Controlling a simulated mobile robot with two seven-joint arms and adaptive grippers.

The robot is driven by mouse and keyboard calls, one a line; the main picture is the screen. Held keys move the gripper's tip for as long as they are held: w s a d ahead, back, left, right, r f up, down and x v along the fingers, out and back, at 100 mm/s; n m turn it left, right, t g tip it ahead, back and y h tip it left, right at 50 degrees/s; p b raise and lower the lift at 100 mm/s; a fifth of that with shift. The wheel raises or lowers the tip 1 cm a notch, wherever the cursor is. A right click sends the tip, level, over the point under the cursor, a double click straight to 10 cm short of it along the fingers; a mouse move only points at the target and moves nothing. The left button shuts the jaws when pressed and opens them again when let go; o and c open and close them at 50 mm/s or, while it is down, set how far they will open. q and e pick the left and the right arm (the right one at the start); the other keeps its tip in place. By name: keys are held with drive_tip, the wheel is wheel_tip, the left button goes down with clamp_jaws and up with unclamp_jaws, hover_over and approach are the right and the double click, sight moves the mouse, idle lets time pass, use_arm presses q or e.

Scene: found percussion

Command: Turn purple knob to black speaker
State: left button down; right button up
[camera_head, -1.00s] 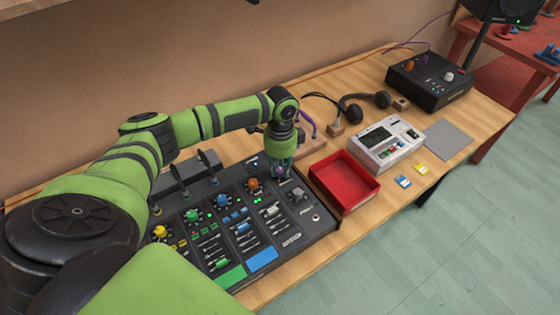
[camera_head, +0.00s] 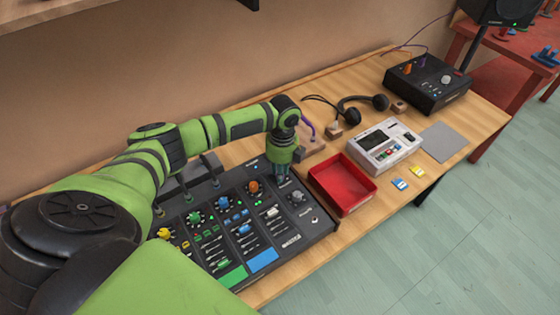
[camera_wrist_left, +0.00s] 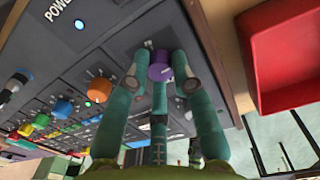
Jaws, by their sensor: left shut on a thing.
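The purple knob (camera_wrist_left: 160,66) shows in the left wrist view on the dark mixer panel (camera_wrist_left: 125,45). The fingers of my left gripper (camera_wrist_left: 162,80) are around the knob and shut on it. In the head view my left gripper (camera_head: 281,177) points down at the upper right of the mixer (camera_head: 325,225), and the knob is hidden behind the fingers. The black speaker (camera_head: 503,10) stands at the far top right on a stand, partly cut off by the picture edge. I cannot read the knob's pointer or its markings. My right gripper is not in view.
An orange knob (camera_head: 254,187) and a grey knob (camera_head: 298,197) are close to my gripper. A red tray (camera_head: 350,205) lies just right of the mixer. Beyond are a white device (camera_head: 384,148), headphones (camera_head: 352,115) and a black box (camera_head: 425,95).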

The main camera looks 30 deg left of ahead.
use_arm(q)
drive_tip(key=m, duration=0.4)
drive_tip(key=shift+s+d+m, duration=0.1)
drive_tip(key=shift+m, duration=0.2)
drive_tip(key=m, duration=0.4)
drive_tip(key=shift+f+m, duration=0.1)
drive_tip(key=shift+m, duration=0.2)
drive_tip(key=c, duration=1.1)
unclamp_jaws()
drive_tip(key=shift+o, duration=0.2)
drive_tip(key=shift+r, duration=0.2)
drive_tip(key=shift+r, duration=0.35)
wheel_tip(320, 180, up, 11)
drive_tip(key=shift+d, duration=0.25)
